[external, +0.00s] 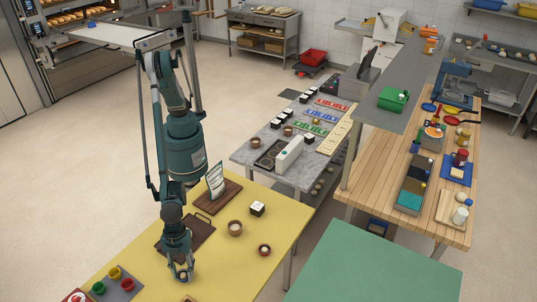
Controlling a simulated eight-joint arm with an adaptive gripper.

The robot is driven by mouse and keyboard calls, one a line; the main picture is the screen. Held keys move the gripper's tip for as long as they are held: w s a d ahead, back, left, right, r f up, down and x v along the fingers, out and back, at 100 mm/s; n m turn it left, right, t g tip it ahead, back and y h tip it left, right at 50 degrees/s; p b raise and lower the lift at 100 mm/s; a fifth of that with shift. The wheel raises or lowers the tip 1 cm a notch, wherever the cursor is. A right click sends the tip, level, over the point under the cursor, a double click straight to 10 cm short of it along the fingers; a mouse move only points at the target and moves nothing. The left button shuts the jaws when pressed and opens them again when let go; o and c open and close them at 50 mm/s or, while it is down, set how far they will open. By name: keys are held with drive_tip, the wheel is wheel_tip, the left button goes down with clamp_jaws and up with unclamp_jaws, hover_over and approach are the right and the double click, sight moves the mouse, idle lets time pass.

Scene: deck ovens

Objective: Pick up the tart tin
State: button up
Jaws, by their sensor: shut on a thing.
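My gripper (181,273) points down low over the yellow table (285,215), at the front of a dark brown tray with a handle (200,232). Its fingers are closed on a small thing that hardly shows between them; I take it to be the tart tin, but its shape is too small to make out. I cannot tell whether it touches the table. A small round bowl with pale contents (235,228) and a small dark-rimmed cup (265,249) stand apart to the right of my gripper.
A black-and-white block (257,209) and a board with an upright card (216,182) stand farther back. A grey tray with coloured cups (118,284) is at the left. A green table (375,265) stands to the right.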

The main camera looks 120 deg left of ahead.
sight(184, 276)
wheel_tip(184, 276, up, 10)
drive_tip(key=shift+p, duration=0.35)
idle(1.3)
